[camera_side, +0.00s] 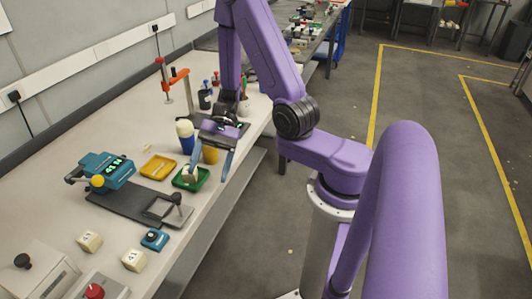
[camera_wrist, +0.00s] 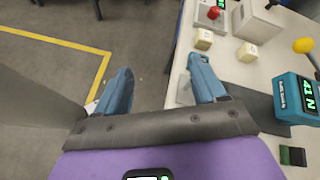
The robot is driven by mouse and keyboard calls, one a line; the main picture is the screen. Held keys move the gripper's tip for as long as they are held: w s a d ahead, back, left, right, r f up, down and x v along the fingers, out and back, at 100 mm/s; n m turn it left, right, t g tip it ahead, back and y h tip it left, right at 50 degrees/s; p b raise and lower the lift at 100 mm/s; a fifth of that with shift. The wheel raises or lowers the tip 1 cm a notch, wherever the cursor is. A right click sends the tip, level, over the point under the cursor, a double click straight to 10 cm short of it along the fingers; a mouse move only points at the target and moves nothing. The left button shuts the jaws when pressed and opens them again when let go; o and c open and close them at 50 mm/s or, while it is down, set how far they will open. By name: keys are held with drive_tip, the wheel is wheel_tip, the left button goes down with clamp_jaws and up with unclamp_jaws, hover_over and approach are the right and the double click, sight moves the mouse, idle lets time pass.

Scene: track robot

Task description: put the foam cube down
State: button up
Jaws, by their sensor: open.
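Two pale cream cubes with dark markings, (camera_side: 90,241) and (camera_side: 134,259), sit apart on the bench. In the wrist view they show beyond the fingers, (camera_wrist: 204,39) and (camera_wrist: 247,52). A cream block (camera_side: 190,173) shows at the green tray (camera_side: 200,183), partly covered by one of my fingers; I cannot tell whether it is a foam cube. My gripper (camera_side: 207,176) is open, its blue fingers wide apart and pointing down near the green tray. In the wrist view nothing is held between the fingertips (camera_wrist: 158,66), with floor and bench edge behind them.
A blue gauge (camera_side: 108,170) reading 41 N stands left of a yellow tray (camera_side: 159,167). A red button box (camera_side: 96,291) is at the near end.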

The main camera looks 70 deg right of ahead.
drive_tip(key=s+r+n+h, duration=0.4)
drive_tip(key=s+n, duration=0.3)
drive_tip(key=n, duration=0.5)
drive_tip(key=s+r+n+t+h, duration=0.1)
drive_tip(key=s+r+n+h, duration=0.3)
drive_tip(key=n, duration=0.9)
drive_tip(key=shift+s+a+r+h, duration=0.35)
drive_tip(key=shift+s+h, duration=1.35)
drive_tip(key=shift+s, duration=0.05)
